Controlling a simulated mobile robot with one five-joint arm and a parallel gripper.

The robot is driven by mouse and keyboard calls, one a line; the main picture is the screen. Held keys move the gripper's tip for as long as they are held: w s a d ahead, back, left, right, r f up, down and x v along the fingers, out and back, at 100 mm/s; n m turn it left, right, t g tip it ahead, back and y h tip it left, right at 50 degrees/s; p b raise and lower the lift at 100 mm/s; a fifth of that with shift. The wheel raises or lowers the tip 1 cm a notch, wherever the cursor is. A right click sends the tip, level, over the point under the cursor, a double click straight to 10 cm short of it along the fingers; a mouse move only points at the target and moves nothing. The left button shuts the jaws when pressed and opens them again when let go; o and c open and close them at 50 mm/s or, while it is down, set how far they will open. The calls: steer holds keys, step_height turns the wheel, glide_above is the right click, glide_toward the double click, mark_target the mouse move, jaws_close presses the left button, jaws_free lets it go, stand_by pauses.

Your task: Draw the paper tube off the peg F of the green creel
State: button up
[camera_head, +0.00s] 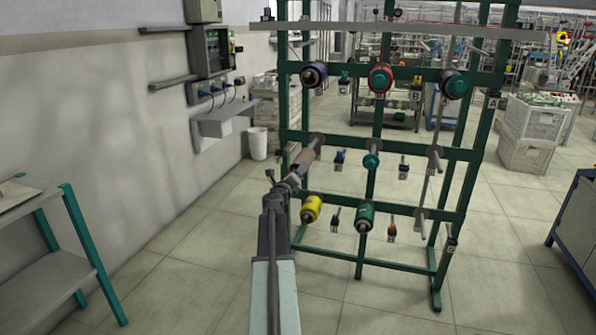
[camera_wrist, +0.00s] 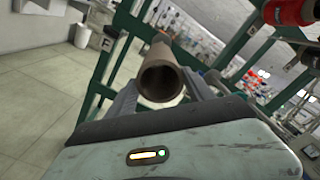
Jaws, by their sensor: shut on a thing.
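The green creel (camera_head: 374,140) stands ahead with rows of pegs. A plain brown paper tube (camera_head: 303,157) is at the left peg of its middle row, its far end close to the grey disc (camera_head: 317,139) there. My gripper (camera_head: 296,172) is shut on the tube's near part. In the wrist view, the tube (camera_wrist: 160,72) lies between the two fingers of my gripper (camera_wrist: 162,90), its hollow open end facing the camera. The inside is dark, so I cannot tell how far the peg reaches into it.
A red spool (camera_head: 380,78) and a green spool (camera_head: 366,217) are on the middle column. The floor left of the creel is clear up to a shelf (camera_head: 45,230).

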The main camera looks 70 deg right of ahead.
steer(key=a, duration=0.6)
steer(key=shift+s+a, duration=0.15)
steer(key=shift+s, duration=0.15)
steer(key=shift+a, duration=0.1)
